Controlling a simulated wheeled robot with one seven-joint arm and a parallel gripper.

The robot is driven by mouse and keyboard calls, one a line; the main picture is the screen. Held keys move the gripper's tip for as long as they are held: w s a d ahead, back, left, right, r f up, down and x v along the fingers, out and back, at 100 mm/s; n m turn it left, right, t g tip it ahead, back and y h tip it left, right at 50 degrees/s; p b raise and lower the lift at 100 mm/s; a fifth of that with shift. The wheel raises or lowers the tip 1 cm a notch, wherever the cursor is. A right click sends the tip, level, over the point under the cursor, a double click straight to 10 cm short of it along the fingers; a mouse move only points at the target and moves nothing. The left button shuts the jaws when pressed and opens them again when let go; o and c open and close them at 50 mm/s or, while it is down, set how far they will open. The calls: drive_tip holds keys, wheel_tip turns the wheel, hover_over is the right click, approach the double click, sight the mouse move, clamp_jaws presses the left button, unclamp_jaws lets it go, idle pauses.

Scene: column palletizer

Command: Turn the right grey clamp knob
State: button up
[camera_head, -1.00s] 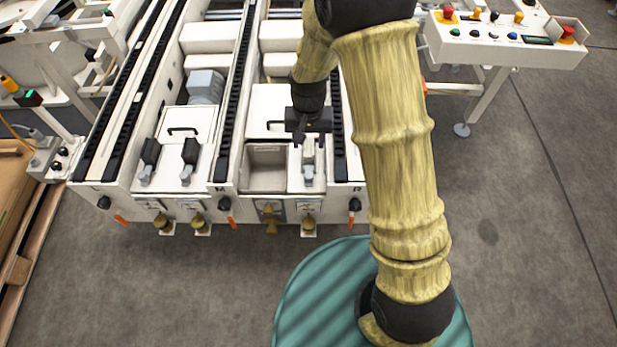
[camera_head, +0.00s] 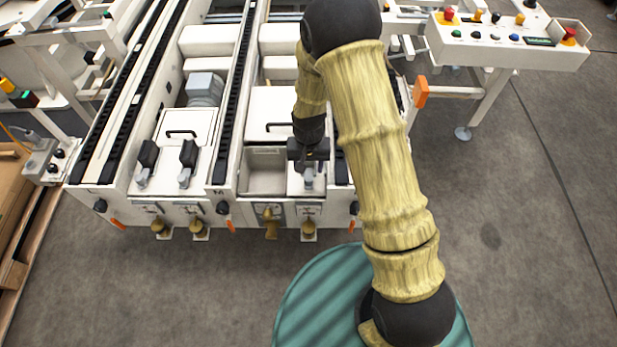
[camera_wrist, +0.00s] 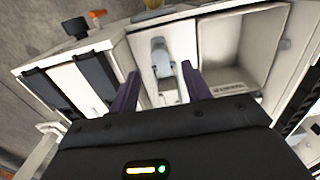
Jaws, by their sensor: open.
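The right grey clamp knob (camera_head: 309,180) sits on the white panel at the front of the machine's right bay. My gripper (camera_head: 308,163) is over it, and the gripper hides its upper part. In the wrist view the knob (camera_wrist: 160,58) shows just beyond and between the fingertips of my gripper (camera_wrist: 160,72). The fingers are apart, with nothing held. I cannot tell whether either finger touches the knob. Two similar grey knobs with black upper parts stand in the left bay, one on the left (camera_head: 142,179) and one on the right (camera_head: 184,178).
An open, empty bin (camera_head: 264,172) lies directly left of the knob. Black rails (camera_head: 231,120) run beside the bays. Brass knobs (camera_head: 308,229) stick out below the front edge. An orange part (camera_head: 420,92) and a button panel (camera_head: 500,38) are at the right.

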sight(309, 178)
wheel_tip(309, 178, down, 6)
drive_tip(key=shift+f+b, duration=0.15)
drive_tip(key=shift+b, duration=0.35)
drive_tip(key=c, duration=1)
